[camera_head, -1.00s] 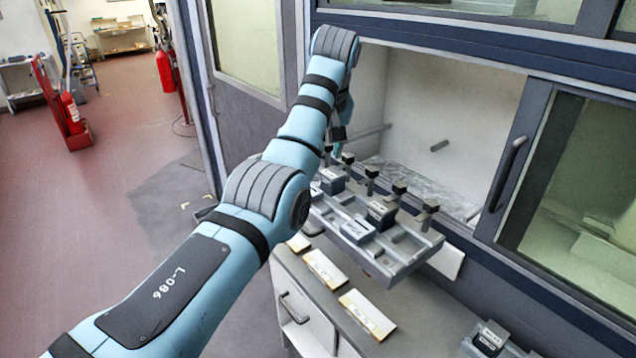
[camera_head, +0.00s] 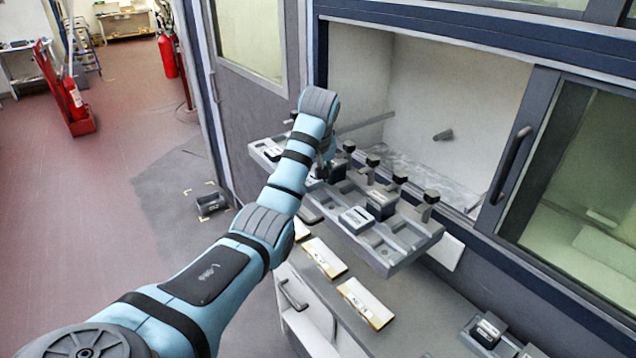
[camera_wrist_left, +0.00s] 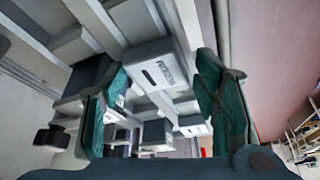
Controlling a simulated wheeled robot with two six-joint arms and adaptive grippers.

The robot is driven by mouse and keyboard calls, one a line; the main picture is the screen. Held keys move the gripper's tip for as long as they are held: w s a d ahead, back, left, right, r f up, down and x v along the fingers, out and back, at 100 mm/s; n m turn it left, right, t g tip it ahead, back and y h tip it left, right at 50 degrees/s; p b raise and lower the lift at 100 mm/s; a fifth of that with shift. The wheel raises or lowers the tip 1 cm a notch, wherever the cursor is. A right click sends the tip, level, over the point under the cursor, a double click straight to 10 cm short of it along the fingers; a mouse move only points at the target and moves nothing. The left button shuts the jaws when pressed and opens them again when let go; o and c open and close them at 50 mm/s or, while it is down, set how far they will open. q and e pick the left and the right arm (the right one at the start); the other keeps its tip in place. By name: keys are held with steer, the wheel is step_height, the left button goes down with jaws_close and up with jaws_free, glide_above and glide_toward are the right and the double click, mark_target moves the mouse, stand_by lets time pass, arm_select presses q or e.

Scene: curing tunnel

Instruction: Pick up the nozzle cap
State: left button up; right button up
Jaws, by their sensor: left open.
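My left gripper (camera_wrist_left: 162,70) is open in the left wrist view, with a dark green finger on each side. A light grey block with a printed label (camera_wrist_left: 160,72) shows between and beyond the fingers; I see no grip on it. In the head view the left hand is over the left part of a grey compartment tray (camera_head: 388,262), and my wrist mostly hides the fingers. A labelled grey block (camera_head: 356,220) and a dark block (camera_head: 381,203) sit in the tray. I cannot tell which piece is the nozzle cap. My right gripper is out of view.
Black-topped posts (camera_head: 400,178) line the tray's back edge, before the open tunnel chamber (camera_head: 410,110). Labelled cards (camera_head: 365,303) lie on the counter below. More blocks (camera_head: 488,330) stand at lower right. A dark block (camera_head: 210,204) is on the floor left of the arm.

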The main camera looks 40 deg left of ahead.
arm_select(q)
steer(key=c, duration=0.9)
steer(key=shift+c, duration=0.2)
